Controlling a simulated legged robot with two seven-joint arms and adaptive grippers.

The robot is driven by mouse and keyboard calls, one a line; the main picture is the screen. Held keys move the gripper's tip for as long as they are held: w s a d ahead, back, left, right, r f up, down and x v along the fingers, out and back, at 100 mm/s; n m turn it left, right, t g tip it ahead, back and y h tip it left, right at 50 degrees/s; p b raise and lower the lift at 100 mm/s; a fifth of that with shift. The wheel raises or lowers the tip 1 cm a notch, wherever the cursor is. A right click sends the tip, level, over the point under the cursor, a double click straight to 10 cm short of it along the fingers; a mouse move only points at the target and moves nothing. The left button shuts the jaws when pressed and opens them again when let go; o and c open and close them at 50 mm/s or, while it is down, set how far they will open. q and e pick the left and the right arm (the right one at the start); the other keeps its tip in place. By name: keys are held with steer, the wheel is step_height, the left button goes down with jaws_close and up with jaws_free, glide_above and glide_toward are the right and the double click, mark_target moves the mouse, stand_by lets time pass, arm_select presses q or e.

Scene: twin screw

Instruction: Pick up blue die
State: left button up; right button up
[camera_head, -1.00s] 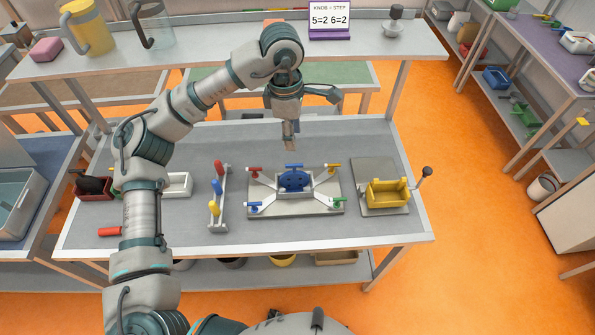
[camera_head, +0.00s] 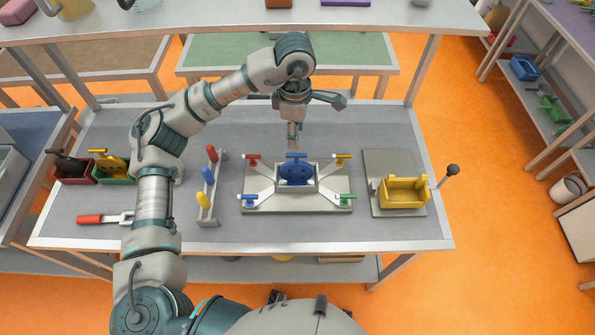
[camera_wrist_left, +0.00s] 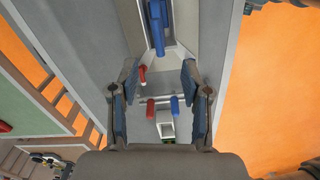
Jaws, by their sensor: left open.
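The blue die (camera_head: 296,174) is a round blue plate with holes, standing upright in a grey fixture (camera_head: 258,205) at the middle of the table in the head view. A blue T-handle sits at its top edge. My left gripper (camera_head: 293,143) hangs just behind and above it, pointing down. In the left wrist view my left gripper (camera_wrist_left: 160,80) is open, with nothing between its fingers. A long blue part (camera_wrist_left: 156,25), which looks like the die, lies ahead of the fingertips there. My right gripper is not in view.
Red, yellow, blue and green T-handles surround the die on the fixture. A rack of coloured handles (camera_head: 208,185) stands left, and a yellow holder (camera_head: 405,190) with a lever right. Red and green trays (camera_head: 113,178) are farther left. The table behind my gripper is clear.

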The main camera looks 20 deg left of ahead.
mark_target(296, 156)
arm_select(q)
step_height(296, 156, down, 6)
steer(key=shift+w+a+r, duration=0.15)
steer(key=shift+f, duration=0.45)
step_height(296, 156, down, 4)
steer(key=shift+r+p, duration=0.1)
steer(key=shift+p, duration=0.4)
steer(key=shift+f, duration=0.35)
jaws_close()
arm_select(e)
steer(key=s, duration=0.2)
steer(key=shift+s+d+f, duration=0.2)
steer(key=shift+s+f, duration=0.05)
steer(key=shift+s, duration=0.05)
